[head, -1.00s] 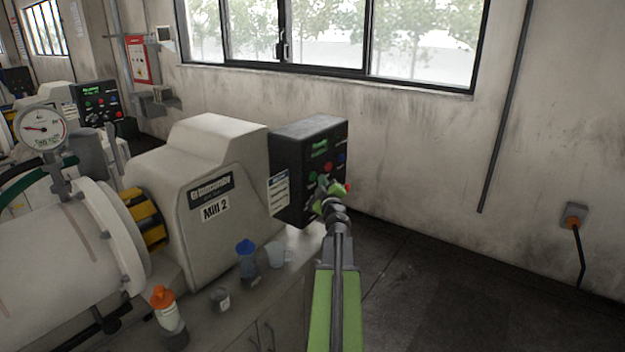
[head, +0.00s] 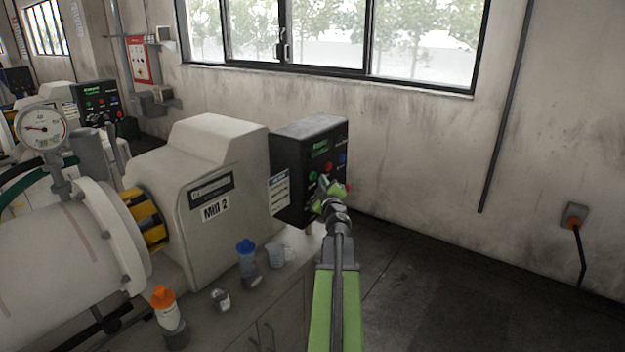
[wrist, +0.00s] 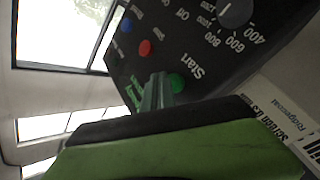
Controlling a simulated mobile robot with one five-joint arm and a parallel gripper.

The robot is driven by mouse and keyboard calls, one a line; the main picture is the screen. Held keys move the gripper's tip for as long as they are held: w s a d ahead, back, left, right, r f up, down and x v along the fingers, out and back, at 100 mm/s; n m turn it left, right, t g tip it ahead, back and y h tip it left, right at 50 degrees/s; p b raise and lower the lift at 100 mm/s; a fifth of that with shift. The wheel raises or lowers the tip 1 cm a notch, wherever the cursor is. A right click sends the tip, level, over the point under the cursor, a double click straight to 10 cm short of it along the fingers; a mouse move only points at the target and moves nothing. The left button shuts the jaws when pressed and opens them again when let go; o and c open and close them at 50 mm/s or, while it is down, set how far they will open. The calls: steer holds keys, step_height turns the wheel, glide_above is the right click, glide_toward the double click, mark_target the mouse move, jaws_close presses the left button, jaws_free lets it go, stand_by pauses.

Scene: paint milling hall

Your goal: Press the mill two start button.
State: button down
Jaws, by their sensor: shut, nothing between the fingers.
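The Mill 2 housing (head: 222,180) carries a "Mill 2" label. The green start button (head: 313,176) shows just left of and above my gripper (head: 331,187). In the wrist view the green button (wrist: 176,82), beside the word "Start", is right at my shut fingertips (wrist: 157,88), partly beside them. My gripper is empty. I cannot tell whether the fingertips touch the button.
A speed dial (wrist: 235,12) is on the same panel. Another mill's control box (head: 97,103) stands at the back left. A blue-capped bottle (head: 247,262), an orange-capped bottle (head: 167,312) and cups are on the bench below. The floor at right is clear.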

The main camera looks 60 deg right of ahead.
steer(key=shift+w, duration=0.4)
steer(key=shift+w, duration=0.5)
stand_by(0.8)
steer(key=shift+s, duration=0.9)
steer(key=shift+s, duration=0.1)
steer(key=s, duration=0.4)
steer(key=shift+s, duration=0.4)
